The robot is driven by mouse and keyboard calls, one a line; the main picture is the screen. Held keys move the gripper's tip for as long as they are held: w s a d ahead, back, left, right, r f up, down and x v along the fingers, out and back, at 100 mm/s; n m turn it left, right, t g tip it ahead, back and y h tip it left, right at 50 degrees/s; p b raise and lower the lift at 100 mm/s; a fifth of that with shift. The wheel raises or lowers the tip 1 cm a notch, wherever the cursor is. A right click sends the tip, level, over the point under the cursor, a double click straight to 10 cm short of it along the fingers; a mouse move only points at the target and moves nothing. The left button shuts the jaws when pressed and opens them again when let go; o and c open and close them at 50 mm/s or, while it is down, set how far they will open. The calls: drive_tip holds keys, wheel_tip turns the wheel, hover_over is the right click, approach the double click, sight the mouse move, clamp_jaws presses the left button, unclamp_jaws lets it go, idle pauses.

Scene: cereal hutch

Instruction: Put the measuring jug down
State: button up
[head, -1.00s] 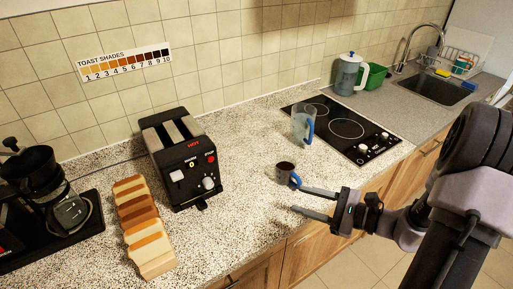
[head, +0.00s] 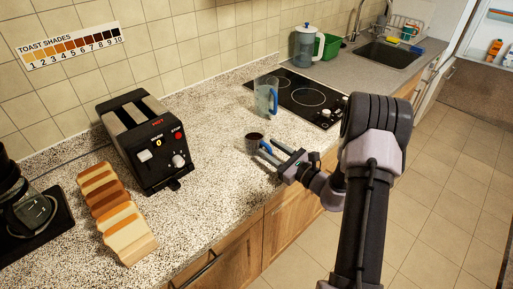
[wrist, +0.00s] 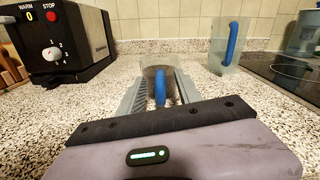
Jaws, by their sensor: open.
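The measuring jug (head: 266,95), clear with a blue handle, stands upright on the speckled counter beside the hob's left edge. It also shows at the upper right of the wrist view (wrist: 227,52), apart from my gripper. A small cup (head: 254,142) with dark contents and a blue handle stands on the counter nearer the front edge. My gripper (head: 267,149) is open and low over the counter at this cup. In the wrist view the cup's blue handle (wrist: 160,88) lies between the two fingers; I cannot tell whether they touch it.
A black toaster (head: 148,140) and a row of bread slices (head: 117,215) stand to the left. The black hob (head: 300,96) is at the right, with a blue-lidded pitcher (head: 304,45) and sink (head: 388,54) beyond. Counter between toaster and jug is clear.

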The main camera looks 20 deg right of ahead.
drive_tip(key=shift+x, duration=0.85)
drive_tip(key=shift+s, duration=0.1)
clamp_jaws()
idle(0.6)
